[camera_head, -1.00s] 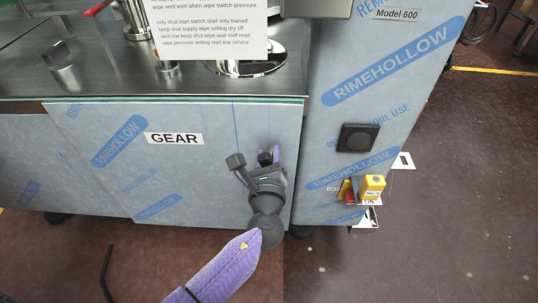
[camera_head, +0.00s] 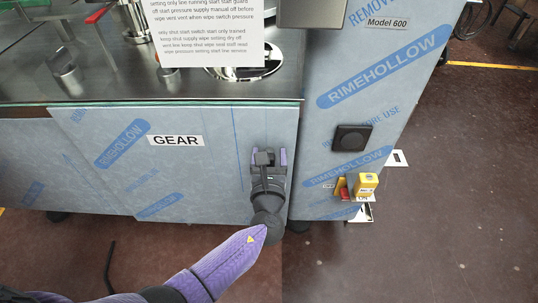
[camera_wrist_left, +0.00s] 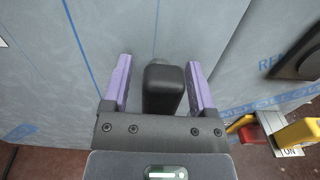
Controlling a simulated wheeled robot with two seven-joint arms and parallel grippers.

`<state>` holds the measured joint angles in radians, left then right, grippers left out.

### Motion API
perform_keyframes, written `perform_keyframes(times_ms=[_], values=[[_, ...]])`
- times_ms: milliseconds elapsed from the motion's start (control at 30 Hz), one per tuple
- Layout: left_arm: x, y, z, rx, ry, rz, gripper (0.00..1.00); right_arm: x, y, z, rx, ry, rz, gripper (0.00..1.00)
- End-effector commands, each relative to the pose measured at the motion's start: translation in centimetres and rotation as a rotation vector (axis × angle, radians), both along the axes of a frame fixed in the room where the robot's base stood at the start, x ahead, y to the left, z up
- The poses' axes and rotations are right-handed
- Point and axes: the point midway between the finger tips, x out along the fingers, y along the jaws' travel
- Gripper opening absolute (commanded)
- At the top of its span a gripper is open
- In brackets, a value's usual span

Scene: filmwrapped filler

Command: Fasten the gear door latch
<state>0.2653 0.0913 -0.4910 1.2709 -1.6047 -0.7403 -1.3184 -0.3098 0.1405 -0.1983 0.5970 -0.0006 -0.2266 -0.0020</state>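The gear door (camera_head: 90,165) is a grey-blue, film-covered panel with a GEAR label (camera_head: 175,141), and it looks flush with the front of the machine. A dark latch handle (camera_head: 263,158) is near its right edge. In the left wrist view the latch handle (camera_wrist_left: 163,88) is a black rounded block between the purple fingers. My left gripper (camera_head: 268,152) is open around the handle, also in the left wrist view (camera_wrist_left: 159,66). Gaps show on both sides of the handle, the right one narrower. The latch's base is hidden. My right gripper is out of view.
A fixed cabinet panel (camera_head: 345,100) with a black square switch (camera_head: 352,138) stands right of the door. A yellow box (camera_head: 366,183) and a red part (camera_head: 349,189) stick out below the switch. Open floor lies in front and to the right.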

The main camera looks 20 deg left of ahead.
Motion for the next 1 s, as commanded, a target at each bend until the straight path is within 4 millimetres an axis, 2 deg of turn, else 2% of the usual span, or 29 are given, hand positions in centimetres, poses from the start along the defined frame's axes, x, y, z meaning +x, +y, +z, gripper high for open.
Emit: perform_keyframes(times_ms=[167,400,533,667,1000], values=[[-1.1,-0.3,0.1,-0.002,0.002,0.0,0.74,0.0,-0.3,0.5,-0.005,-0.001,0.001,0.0],[-6.9,-2.0,0.2,-0.001,0.003,-0.001,0.74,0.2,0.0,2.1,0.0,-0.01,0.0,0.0],[-8.9,-2.6,0.1,-0.001,0.002,-0.001,0.74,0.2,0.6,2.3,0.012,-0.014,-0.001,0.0],[-9.6,-2.7,0.0,0.0,0.0,0.0,0.74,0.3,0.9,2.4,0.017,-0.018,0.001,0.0],[-9.5,-2.7,0.0,0.0,0.0,0.0,0.74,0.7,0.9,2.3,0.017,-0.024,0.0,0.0]])
